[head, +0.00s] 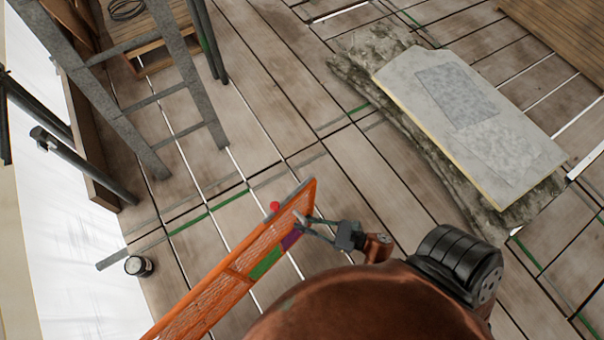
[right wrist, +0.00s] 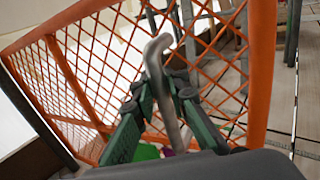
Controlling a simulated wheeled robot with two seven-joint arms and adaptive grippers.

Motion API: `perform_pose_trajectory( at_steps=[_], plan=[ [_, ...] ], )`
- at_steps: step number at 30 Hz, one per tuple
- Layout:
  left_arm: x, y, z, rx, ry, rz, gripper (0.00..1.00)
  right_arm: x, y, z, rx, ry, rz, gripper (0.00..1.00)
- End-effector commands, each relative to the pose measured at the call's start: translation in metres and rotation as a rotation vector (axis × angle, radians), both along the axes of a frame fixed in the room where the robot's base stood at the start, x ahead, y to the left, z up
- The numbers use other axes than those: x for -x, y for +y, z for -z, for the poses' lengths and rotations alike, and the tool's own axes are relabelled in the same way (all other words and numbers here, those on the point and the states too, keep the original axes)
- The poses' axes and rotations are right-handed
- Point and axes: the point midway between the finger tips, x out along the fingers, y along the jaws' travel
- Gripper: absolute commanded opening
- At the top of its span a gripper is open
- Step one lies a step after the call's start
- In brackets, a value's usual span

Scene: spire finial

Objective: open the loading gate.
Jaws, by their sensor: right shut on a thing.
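The loading gate (head: 215,290) is an orange frame with mesh, running diagonally up from the bottom edge in the head view. Its mesh (right wrist: 85,70) fills much of the right wrist view. A bent grey metal handle (right wrist: 158,62) stands out from the gate between my right gripper's dark green fingers. My right gripper (head: 307,226) is at the gate's upper right end in the head view, shut on the handle. It also shows in the right wrist view (right wrist: 163,92). The handle's lower part is partly hidden by the fingers. My left gripper is not in view.
A red ball-like knob (head: 275,206) shows beside the gate's end. A grey ladder-like frame (head: 150,95) stands at upper left. A pale slab (head: 465,110) lies on a rough dark sheet at right. A small dark can (head: 139,266) stands at lower left. Plank floor between is clear.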

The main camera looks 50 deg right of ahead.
Motion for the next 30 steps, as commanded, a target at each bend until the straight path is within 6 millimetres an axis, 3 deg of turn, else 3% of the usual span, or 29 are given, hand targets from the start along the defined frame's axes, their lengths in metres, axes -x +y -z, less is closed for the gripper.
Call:
perform_pose_trajectory(
  at_steps=[16,17,24,30],
  plan=[
    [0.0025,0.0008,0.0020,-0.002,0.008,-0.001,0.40,0.0105,0.0024,0.0007,0.002,0.002,-0.006,0.00],
    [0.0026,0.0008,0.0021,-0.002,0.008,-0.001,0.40,0.0104,0.0024,0.0007,0.002,0.002,-0.006,0.13],
    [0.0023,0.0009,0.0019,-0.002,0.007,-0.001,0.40,0.0105,0.0037,0.0005,0.001,0.002,-0.007,0.30],
    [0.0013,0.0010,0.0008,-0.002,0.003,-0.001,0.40,0.0103,0.0045,0.0003,0.000,0.001,-0.009,0.30]
  ],
)
